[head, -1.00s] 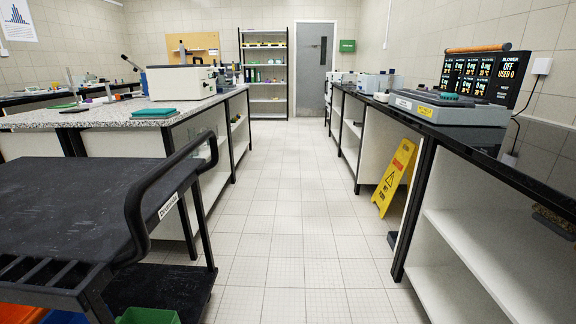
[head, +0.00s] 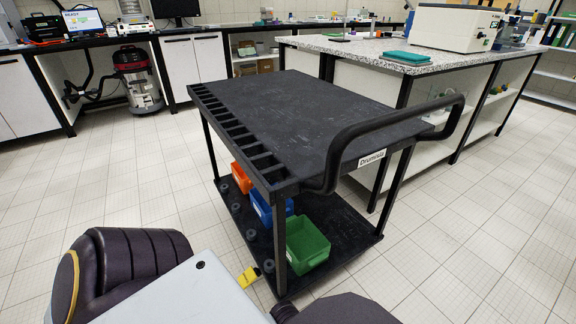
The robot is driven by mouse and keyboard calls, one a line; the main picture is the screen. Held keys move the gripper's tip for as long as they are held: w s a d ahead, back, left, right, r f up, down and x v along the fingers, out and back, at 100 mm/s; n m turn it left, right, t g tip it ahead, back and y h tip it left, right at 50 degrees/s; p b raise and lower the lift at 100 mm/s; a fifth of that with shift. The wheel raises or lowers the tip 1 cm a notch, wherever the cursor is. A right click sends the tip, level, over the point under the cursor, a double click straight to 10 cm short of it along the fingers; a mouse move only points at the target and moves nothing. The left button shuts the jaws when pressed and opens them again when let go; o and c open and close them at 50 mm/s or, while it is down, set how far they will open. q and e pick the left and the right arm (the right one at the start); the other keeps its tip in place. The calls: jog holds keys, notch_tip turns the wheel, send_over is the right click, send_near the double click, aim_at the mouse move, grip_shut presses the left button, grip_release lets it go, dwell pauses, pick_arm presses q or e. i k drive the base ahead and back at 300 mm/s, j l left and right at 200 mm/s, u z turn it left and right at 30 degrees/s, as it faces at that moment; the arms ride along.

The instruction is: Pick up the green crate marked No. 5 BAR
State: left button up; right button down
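A green crate (head: 307,243) stands on the lower shelf of a black trolley, at the end nearest me. Any marking on it cannot be read from here. A blue crate (head: 262,208) and an orange crate (head: 241,178) stand in a row behind it on the same shelf. A trolley leg partly covers the crates. Dark parts of my own arms show along the bottom edge, but neither gripper is in view.
The black trolley's top (head: 270,105) is bare, and its handle (head: 400,125) juts to the right. A speckled island bench (head: 365,47) stands behind it. A vacuum cleaner (head: 137,80) stands at the back left. The tiled floor is clear left and right of the trolley.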

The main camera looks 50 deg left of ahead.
aim_at(307, 248)
jog(key=i+l+u, duration=0.15)
jog(key=u, duration=0.3)
jog(key=i+l+u, duration=0.25)
jog(key=u, duration=0.2)
jog(key=i+l+u, duration=0.25)
jog(key=u, duration=0.2)
jog(key=i+l+u, duration=0.15)
jog(key=l+u, duration=0.3)
jog(key=i+l+u, duration=0.15)
jog(key=l+u, duration=0.4)
jog(key=l, duration=0.25)
jog(key=i+l+u, duration=0.1)
jog(key=l+u, duration=0.2)
jog(key=l, duration=0.2)
